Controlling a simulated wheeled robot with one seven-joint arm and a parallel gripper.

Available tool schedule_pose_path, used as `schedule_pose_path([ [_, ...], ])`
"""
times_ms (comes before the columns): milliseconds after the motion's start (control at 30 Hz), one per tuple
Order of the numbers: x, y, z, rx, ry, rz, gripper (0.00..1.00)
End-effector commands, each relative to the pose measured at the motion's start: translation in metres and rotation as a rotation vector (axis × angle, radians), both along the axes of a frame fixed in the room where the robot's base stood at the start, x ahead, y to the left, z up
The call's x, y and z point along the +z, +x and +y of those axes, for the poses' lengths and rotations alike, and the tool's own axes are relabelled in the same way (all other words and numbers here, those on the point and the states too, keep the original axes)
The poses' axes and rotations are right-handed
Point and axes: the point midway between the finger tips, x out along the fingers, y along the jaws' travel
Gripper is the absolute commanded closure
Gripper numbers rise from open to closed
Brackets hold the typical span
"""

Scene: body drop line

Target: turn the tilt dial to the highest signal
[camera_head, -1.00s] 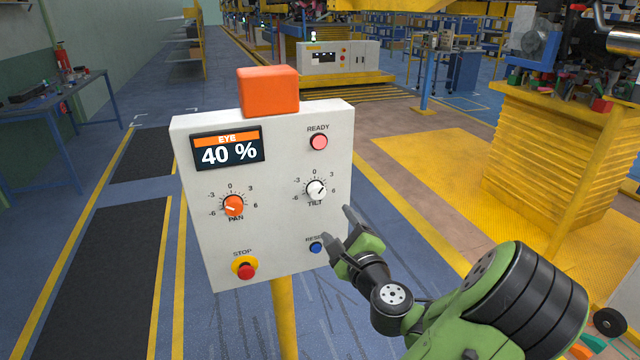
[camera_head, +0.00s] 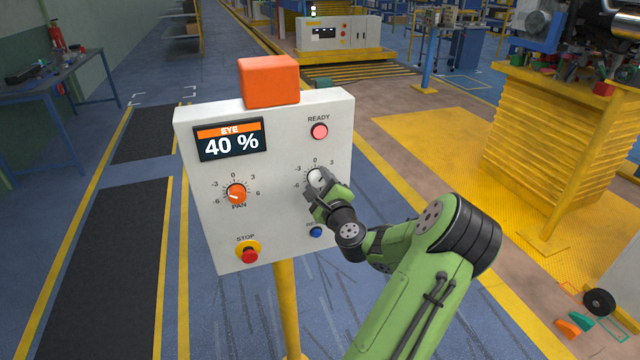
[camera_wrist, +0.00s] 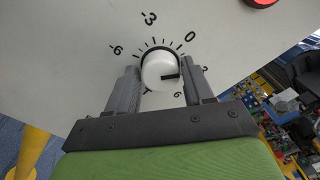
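The white tilt dial (camera_head: 316,175) is on the right of the grey panel, partly hidden by my gripper (camera_head: 320,188) in the head view. In the wrist view, the dial (camera_wrist: 158,63) sits between the two fingers of my gripper (camera_wrist: 160,72). The fingers are apart, one on each side of it, with a narrow gap seeming to show at the left; contact is unclear. Its dark pointer line points right, between the 3 and 6 marks. The display (camera_head: 231,141) reads EYE 40 %.
The orange pan dial (camera_head: 236,194) is left of the tilt dial. The red stop button (camera_head: 249,255) is low left, the blue button (camera_head: 316,232) just below my gripper, and the pink ready lamp (camera_head: 319,131) above. An orange block (camera_head: 269,82) tops the panel.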

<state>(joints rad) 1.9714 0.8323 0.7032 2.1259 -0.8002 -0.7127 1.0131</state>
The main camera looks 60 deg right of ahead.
Motion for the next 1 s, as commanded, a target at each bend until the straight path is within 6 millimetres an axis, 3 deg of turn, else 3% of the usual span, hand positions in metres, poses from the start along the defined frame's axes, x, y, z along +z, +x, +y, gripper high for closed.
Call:
schedule_pose_path([
  [33,0.0001,-0.0001,0.0,0.0,0.0,0.0,0.57],
  [233,0.0001,-0.0002,0.0003,0.0,0.0,0.0,0.87],
  [633,-0.0014,0.0,0.0004,0.001,-0.061,0.06,0.87],
  [1000,-0.0033,0.0006,0.0007,0.001,-0.279,0.275,0.87],
])
